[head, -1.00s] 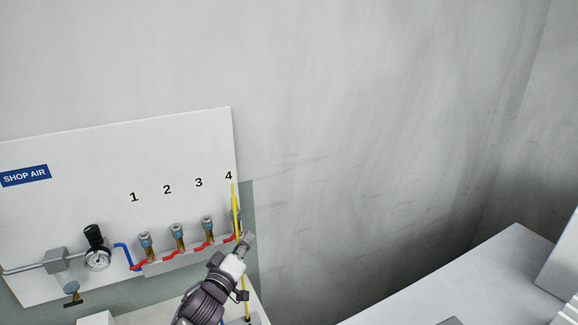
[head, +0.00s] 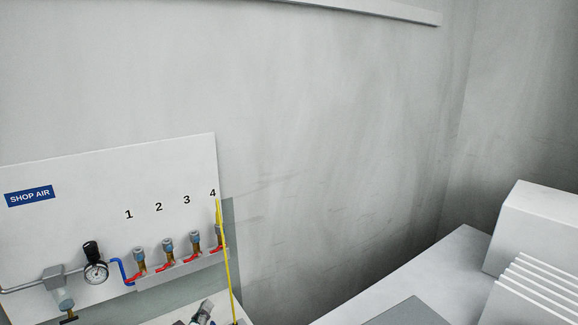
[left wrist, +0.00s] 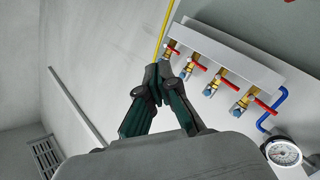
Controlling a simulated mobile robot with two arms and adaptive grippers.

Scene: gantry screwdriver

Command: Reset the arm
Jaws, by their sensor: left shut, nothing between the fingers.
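My left gripper (left wrist: 160,80) is in the left wrist view, its two dark green and black fingers together with nothing between them. In the head view only a small part of my left arm and gripper (head: 204,311) shows at the bottom edge. It is below the row of valves and apart from them in that view. My right gripper is in neither view.
A white SHOP AIR panel (head: 110,175) carries a gauge (head: 96,272) and several valves with red handles (head: 167,250), numbered 1 to 4. A yellow hose (head: 225,260) hangs by number 4. White boxes (head: 535,235) stand on a surface at right.

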